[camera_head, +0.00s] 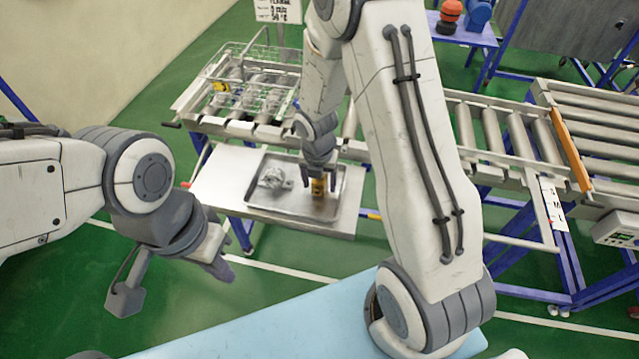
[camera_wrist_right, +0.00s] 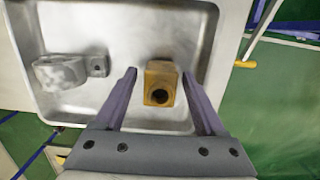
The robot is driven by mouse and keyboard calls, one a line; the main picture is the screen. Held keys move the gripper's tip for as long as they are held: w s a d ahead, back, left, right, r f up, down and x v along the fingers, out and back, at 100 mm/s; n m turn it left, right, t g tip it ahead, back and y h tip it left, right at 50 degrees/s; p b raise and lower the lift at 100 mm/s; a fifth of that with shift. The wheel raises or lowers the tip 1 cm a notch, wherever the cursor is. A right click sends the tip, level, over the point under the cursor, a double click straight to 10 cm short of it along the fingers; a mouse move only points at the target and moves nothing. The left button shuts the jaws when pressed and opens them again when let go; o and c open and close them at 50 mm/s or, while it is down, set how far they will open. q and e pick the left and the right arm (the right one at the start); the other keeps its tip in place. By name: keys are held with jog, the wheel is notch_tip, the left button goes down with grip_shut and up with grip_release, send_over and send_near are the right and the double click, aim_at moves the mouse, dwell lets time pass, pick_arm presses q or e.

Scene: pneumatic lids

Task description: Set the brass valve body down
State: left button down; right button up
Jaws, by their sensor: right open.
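The brass valve body (camera_wrist_right: 161,84) sits in the metal tray (camera_wrist_right: 85,17), right of its middle, with a dark round opening facing the camera. It also shows in the head view (camera_head: 319,187), partly hidden by the fingers. My right gripper (camera_wrist_right: 160,98) is open, with one finger on each side of the brass body and a visible gap at both sides. In the head view my right gripper (camera_head: 319,178) is down over the tray. My left gripper (camera_head: 222,268) is over the floor at the left, away from the tray; its finger gap does not show clearly.
A grey metal part (camera_head: 272,177) lies in the tray left of the brass body. A wire basket (camera_head: 250,85) with metal parts stands on the roller conveyor (camera_head: 490,130) behind. A light blue surface (camera_head: 270,335) lies in front.

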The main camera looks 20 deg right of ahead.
aim_at(318, 183)
jog(key=r, duration=0.6)
jog(key=s+r, duration=0.1)
jog(key=r, duration=0.2)
jog(key=shift+a+r, duration=0.35)
jog(key=shift+r, duration=0.4)
jog(key=shift+s+a+r, duration=0.2)
jog(key=shift+a+r, duration=0.05)
jog(key=s+a+r+m, duration=0.2)
jog(key=s+a+m, duration=0.2)
jog(key=s+m, duration=0.3)
jog(key=s+a+r+m+y, duration=0.1)
jog(key=s+a+r+m, duration=0.2)
jog(key=s+m, duration=0.4)
jog(key=s+a+r+m+g, duration=0.1)
jog(key=s+a+r+m, duration=0.1)
jog(key=s+a+m, duration=0.4)
jog(key=shift+s+r+m+y, duration=0.3)
jog(key=shift+s+m+y, duration=0.1)
jog(key=shift+s+m, duration=0.65)
